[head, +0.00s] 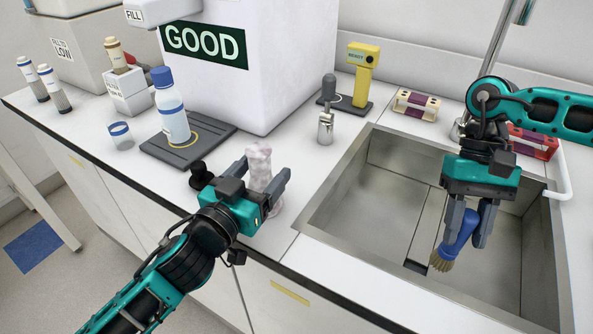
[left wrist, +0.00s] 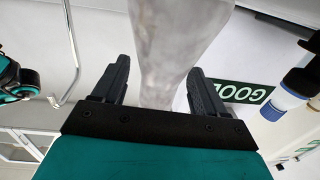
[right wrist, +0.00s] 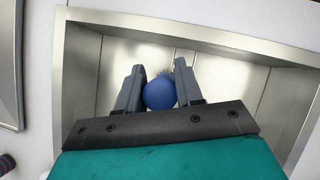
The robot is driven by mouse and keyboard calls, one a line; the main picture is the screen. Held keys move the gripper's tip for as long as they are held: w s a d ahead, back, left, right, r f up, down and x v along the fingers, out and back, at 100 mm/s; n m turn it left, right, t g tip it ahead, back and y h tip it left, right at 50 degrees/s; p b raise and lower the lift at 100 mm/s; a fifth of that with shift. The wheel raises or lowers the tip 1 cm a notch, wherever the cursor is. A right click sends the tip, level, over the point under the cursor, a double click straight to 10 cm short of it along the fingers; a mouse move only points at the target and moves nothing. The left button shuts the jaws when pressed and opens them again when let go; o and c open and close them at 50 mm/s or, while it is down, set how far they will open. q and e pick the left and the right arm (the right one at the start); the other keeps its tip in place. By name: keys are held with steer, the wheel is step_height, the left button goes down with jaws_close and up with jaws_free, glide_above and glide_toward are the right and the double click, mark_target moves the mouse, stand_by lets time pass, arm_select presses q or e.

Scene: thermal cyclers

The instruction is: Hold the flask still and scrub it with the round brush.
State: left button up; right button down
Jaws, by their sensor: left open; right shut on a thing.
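The flask (head: 259,166) is a pale, smudged, greyish vessel standing on the counter left of the sink. Its lower part is partly hidden by my left gripper (head: 268,184). That gripper is open, with one finger on each side of the flask; in the left wrist view the flask (left wrist: 172,50) rises between the spread fingers (left wrist: 158,88). My right gripper (head: 468,222) is over the sink, pointing down, shut on the round brush (head: 458,240). The brush has a blue handle and tan bristles at its lower end. In the right wrist view its round blue end (right wrist: 160,92) sits between the fingers.
The steel sink (head: 350,190) lies right of the flask.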

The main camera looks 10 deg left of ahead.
arm_select(q)
steer(key=c, duration=1.1)
stand_by(0.6)
